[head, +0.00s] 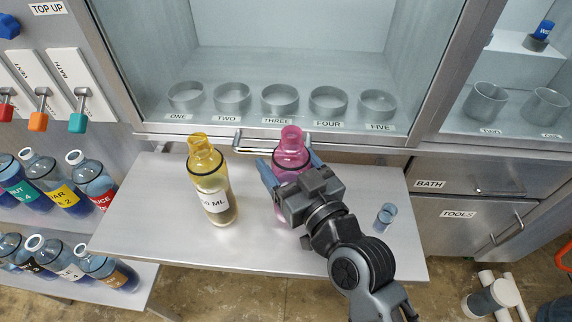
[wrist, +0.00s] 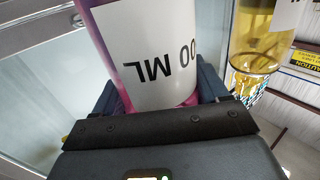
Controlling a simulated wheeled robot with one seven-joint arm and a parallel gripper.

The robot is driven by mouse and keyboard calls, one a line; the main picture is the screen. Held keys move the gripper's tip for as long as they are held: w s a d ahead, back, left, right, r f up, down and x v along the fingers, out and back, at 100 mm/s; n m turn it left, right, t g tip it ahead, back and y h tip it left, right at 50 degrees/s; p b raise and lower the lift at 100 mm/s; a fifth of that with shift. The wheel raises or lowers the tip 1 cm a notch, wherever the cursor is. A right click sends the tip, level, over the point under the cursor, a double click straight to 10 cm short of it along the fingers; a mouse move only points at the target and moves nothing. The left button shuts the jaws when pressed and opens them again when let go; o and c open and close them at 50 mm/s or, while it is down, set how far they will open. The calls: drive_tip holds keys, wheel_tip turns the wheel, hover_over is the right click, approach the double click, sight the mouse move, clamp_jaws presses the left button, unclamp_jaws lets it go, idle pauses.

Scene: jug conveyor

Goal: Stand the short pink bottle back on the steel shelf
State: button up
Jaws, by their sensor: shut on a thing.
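The pink bottle (head: 291,148) is upright over the steel shelf (head: 150,232), right of the yellow bottle. My gripper (head: 285,172) is shut around its body from the front, with a finger on each side. In the wrist view the pink bottle (wrist: 97,40) fills the space between the fingers, and its white label reads "00 ML". The bottle's lower part is hidden behind my gripper in the head view. I cannot tell whether its base touches the shelf.
A yellow bottle (head: 210,180) stands on the shelf close by on the left. A small blue vial (head: 385,217) stands at the shelf's right. Behind is a cabinet with several grey rings (head: 280,99) and a handle (head: 250,150). Labelled bottles (head: 92,180) stand at far left.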

drive_tip(key=shift+f, duration=0.45)
drive_tip(key=shift+f, duration=0.2)
drive_tip(key=o, duration=1.3)
drive_tip(key=shift+r, duration=0.2)
drive_tip(key=shift+b+v, duration=1.55)
drive_tip(key=shift+v, duration=4.5)
drive_tip(key=shift+a, duration=0.1)
